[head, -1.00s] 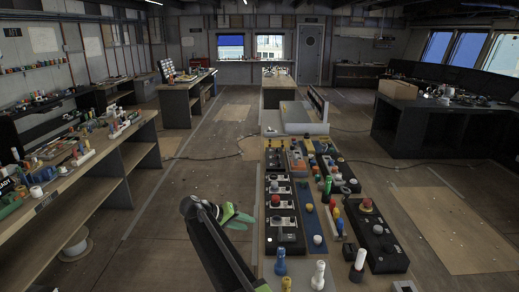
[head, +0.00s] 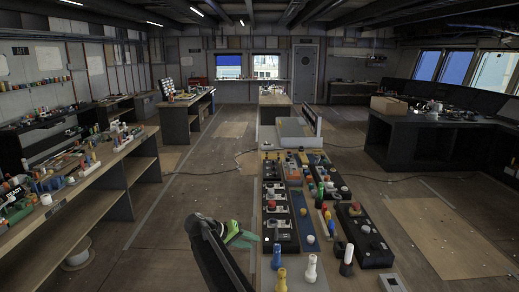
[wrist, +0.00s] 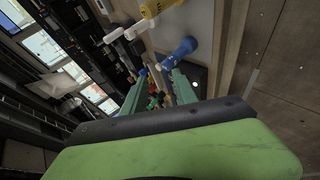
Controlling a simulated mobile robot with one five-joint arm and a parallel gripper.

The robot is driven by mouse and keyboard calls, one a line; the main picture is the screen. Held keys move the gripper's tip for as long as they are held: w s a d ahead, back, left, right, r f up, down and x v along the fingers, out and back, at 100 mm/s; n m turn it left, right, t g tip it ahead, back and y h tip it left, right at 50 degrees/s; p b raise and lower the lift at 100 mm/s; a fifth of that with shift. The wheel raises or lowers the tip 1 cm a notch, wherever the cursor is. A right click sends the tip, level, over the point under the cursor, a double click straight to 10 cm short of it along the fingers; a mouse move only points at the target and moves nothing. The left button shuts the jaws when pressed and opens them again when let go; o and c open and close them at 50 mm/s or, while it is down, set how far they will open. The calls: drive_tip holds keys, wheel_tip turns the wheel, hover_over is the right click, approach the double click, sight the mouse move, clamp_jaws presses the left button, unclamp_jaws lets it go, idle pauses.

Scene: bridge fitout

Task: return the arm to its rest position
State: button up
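My arm rises from the bottom of the head view, left of the long console bench, with its dark link leaning up to the left. My gripper (head: 248,239) shows as a green shape beside the bench's left edge. In the wrist view my gripper's two green fingers (wrist: 160,82) stand apart, with a gap between them. Nothing appears held; coloured bench parts show beyond the gap. A blue peg (wrist: 180,50) stands close past the right finger in the wrist view. The same blue peg (head: 277,257) is right of my gripper in the head view.
The bench holds button boxes, a black box with a red knob (head: 355,210), a white peg (head: 311,268) and a black-and-white peg (head: 347,260). A cluttered shelf bench (head: 120,178) stands left. Bare floor (head: 165,235) lies between. A dark console (head: 405,150) stands right.

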drive_tip(key=d+f+m+g, duration=0.1)
drive_tip(key=d+m+g, duration=0.1)
drive_tip(key=d, duration=1.2)
drive_tip(key=s+d+f+m+g+y, duration=0.25)
drive_tip(key=s+d+f, duration=0.25)
drive_tip(key=s+d, duration=0.75)
drive_tip(key=s+f+n+y, duration=0.1)
drive_tip(key=s+f+y, duration=0.25)
drive_tip(key=s, duration=0.55)
drive_tip(key=s+a+n+y, duration=0.2)
drive_tip(key=a+y, duration=0.1)
drive_tip(key=a, duration=0.2)
drive_tip(key=shift+s+a+f+y, duration=0.15)
drive_tip(key=shift+a+y, duration=0.15)
drive_tip(key=shift+a, duration=0.1)
